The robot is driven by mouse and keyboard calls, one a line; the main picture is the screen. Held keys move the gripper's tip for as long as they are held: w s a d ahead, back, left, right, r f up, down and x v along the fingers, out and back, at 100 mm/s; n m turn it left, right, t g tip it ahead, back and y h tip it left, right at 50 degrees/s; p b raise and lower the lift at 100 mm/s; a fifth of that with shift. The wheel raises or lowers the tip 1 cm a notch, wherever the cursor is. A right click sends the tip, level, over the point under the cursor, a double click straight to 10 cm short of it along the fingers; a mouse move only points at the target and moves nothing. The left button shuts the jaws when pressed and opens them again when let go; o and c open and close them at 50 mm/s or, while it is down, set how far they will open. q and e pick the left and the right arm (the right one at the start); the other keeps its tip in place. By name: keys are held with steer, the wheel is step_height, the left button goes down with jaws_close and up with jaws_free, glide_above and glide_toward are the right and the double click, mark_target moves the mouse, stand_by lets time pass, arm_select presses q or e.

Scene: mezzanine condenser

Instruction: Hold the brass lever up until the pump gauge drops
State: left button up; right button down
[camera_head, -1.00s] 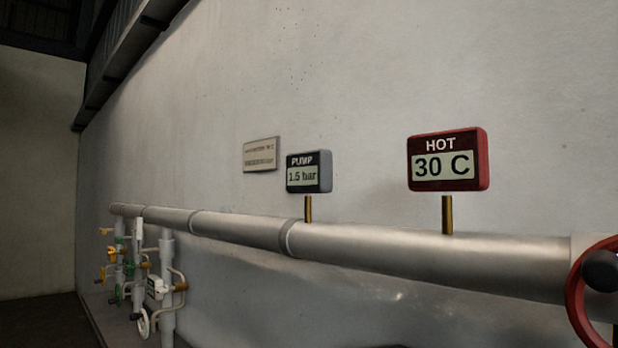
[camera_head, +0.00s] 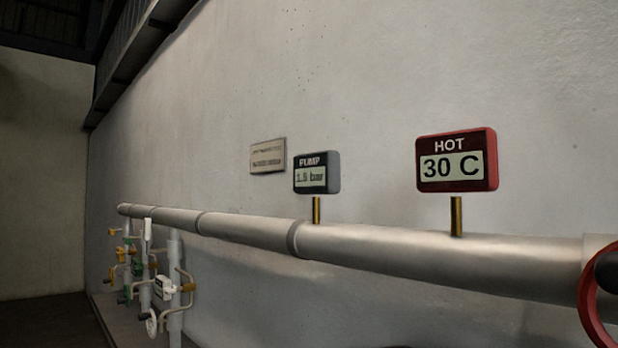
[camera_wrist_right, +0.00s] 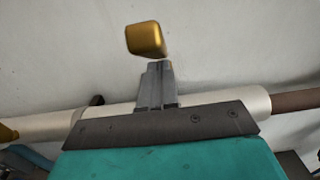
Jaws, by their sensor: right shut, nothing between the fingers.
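In the right wrist view, a brass block (camera_wrist_right: 146,39), which looks like the end of the brass lever, is just beyond the tips of my right gripper (camera_wrist_right: 157,66). The gripper's grey fingers are together with nothing between them; whether the tips touch the brass I cannot tell. The pump gauge (camera_head: 317,173) is a small grey box on a brass stem above the pipe in the head view. Its reading is blurred, one point something bar. The lever cannot be made out in the head view. My left gripper is out of view.
A long grey pipe (camera_head: 400,248) runs along the wall. A red HOT display (camera_head: 457,160) reads 30 C. Part of a red wheel (camera_head: 589,305) shows at the right edge. Valves with coloured handles (camera_head: 150,280) cluster at the lower left. A plaque (camera_head: 268,155) is on the wall.

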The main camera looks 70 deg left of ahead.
steer(key=shift+s+r, duration=0.1)
steer(key=shift+r, duration=0.1)
steer(key=shift+f+b, duration=2.3)
steer(key=shift+f, duration=1.35)
steer(key=b+v, duration=0.3)
steer(key=v, duration=0.7)
steer(key=shift+a, duration=0.1)
